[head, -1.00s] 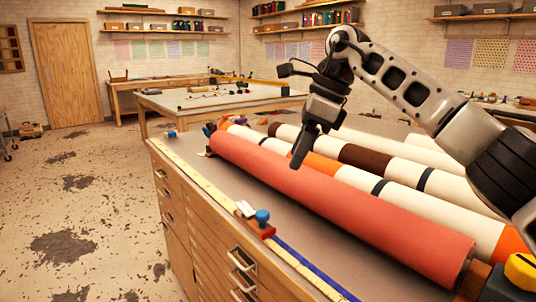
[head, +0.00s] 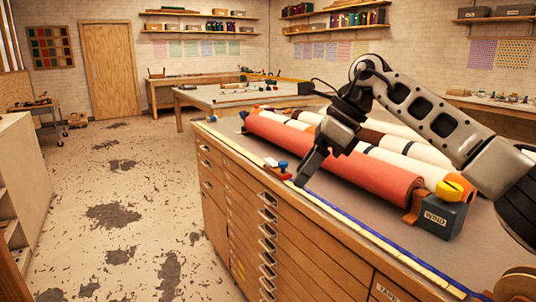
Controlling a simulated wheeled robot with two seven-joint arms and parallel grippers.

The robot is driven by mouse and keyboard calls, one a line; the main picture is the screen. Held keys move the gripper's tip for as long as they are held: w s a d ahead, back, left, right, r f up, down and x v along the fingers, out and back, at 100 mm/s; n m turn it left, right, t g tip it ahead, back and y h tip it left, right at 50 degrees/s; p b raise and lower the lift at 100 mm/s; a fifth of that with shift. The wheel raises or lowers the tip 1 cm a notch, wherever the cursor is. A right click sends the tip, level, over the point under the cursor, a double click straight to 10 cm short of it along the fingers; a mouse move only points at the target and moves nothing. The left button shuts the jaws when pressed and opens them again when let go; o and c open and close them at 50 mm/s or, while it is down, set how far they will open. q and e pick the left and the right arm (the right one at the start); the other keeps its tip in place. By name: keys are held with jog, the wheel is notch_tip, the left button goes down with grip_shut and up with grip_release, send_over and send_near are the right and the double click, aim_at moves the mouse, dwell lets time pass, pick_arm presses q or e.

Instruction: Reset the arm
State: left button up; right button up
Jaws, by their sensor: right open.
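My right gripper (head: 301,181) hangs from the arm on the right, pointing down and to the left. It is open and I see nothing between its fingers. In the picture its tip falls over the front edge of the cabinet top, in front of the coral roll (head: 372,179); I cannot tell its height. Part of the roll is hidden behind the gripper. Cream rolls (head: 420,151) with dark and orange bands lie behind it, partly covered by my arm. My left gripper is not in view.
The drawer cabinet (head: 240,200) has a yellow ruler and blue strip along its front edge. A blue-knobbed red block (head: 279,171) sits left of the gripper. A grey box marked WIND (head: 443,218) with a yellow knob stands at right. The floor (head: 100,200) at left is open.

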jog(key=s+a+f+m+t+y, duration=0.1)
jog(key=s+a+f+m+y, duration=0.35)
jog(key=a+m+y, duration=0.2)
jog(key=s+a+f+m+t+y, duration=0.1)
jog(key=s+a+f+m+y, duration=0.35)
jog(key=a+y, duration=0.35)
jog(key=s+d+f+m+t+h, duration=0.1)
jog(key=d+f+m+t+h, duration=0.6)
jog(key=m, duration=0.6)
jog(key=s+d+f+m+t+h, duration=0.1)
jog(key=d+f+m+t+h, duration=0.25)
jog(key=f+m+t, duration=0.65)
jog(key=s+d+f+m+g+h, duration=0.3)
jog(key=s+d+f+m+g, duration=0.1)
jog(key=s+d+f+m, duration=0.1)
jog(key=s+d+f+m+g+h, duration=0.4)
jog(key=s+d+f+m, duration=0.1)
jog(key=s+m, duration=0.5)
jog(key=shift+s+d+f+g, duration=0.4)
jog(key=shift+s+f, duration=0.2)
jog(key=shift+f, duration=0.3)
